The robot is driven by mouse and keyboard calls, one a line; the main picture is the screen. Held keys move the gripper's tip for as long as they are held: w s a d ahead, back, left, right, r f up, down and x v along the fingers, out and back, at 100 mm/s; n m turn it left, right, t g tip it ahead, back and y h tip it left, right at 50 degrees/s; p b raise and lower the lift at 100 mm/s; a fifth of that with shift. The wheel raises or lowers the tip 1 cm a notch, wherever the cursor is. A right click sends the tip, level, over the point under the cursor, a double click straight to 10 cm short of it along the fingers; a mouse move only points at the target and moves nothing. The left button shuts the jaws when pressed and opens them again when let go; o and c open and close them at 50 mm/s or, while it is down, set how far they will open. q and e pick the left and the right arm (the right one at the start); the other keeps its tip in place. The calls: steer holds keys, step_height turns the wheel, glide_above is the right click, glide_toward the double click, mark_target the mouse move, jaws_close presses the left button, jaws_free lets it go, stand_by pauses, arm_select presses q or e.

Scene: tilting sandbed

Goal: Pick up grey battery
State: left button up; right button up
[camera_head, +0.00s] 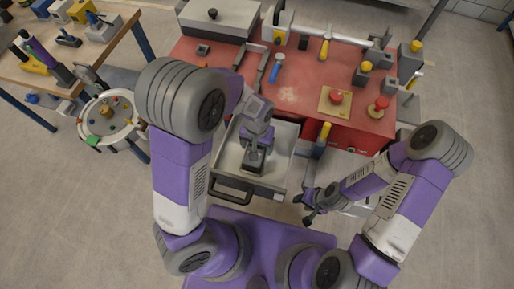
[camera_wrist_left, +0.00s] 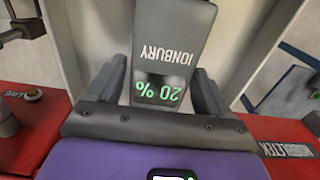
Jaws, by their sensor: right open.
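The grey battery (camera_wrist_left: 172,40) shows in the left wrist view, marked IONBURY with a green 20% readout. My left gripper (camera_wrist_left: 158,92) has one finger on each side of its near end; whether both fingers press on it I cannot tell. In the head view my left gripper (camera_head: 255,152) points down into an open drawer (camera_head: 286,158), and the gripper and wrist hide most of what is under them. My right gripper (camera_head: 308,205) is open and empty, right of the drawer and above the floor.
The red workbench (camera_head: 290,95) behind the drawer carries tools, a grey case (camera_head: 218,18) and a red button on a wooden plate (camera_head: 336,98). A round tray (camera_head: 106,118) of small parts and a wooden table (camera_head: 70,60) stand at left. Open floor lies right.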

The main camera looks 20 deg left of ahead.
arm_select(q)
jaws_close()
steer(key=shift+r, duration=0.2)
